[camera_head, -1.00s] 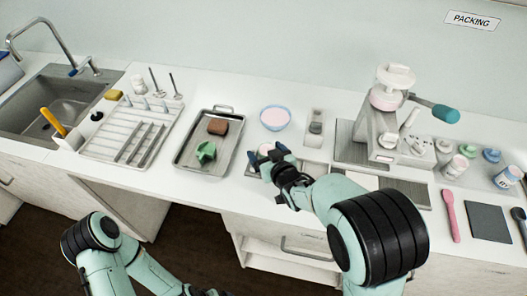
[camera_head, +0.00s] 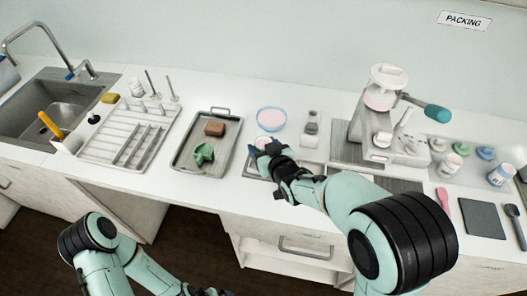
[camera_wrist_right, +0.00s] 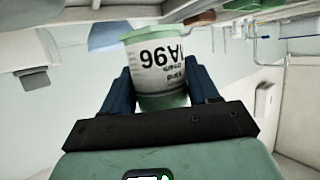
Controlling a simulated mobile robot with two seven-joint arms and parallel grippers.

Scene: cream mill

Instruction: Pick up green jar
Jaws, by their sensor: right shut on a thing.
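The green jar (camera_wrist_right: 160,68) fills the middle of the right wrist view. It is a white cup with green bands at its upper and lower ends and dark upside-down lettering. My right gripper (camera_wrist_right: 160,92) is shut on it, a dark blue finger on each side.
A metal tray (camera_head: 181,158) holds a brown block (camera_head: 215,129) and a green piece (camera_head: 204,154) to the left. A mill (camera_head: 371,125) and several jars stand to the right. A dish rack (camera_head: 92,150) is farther left.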

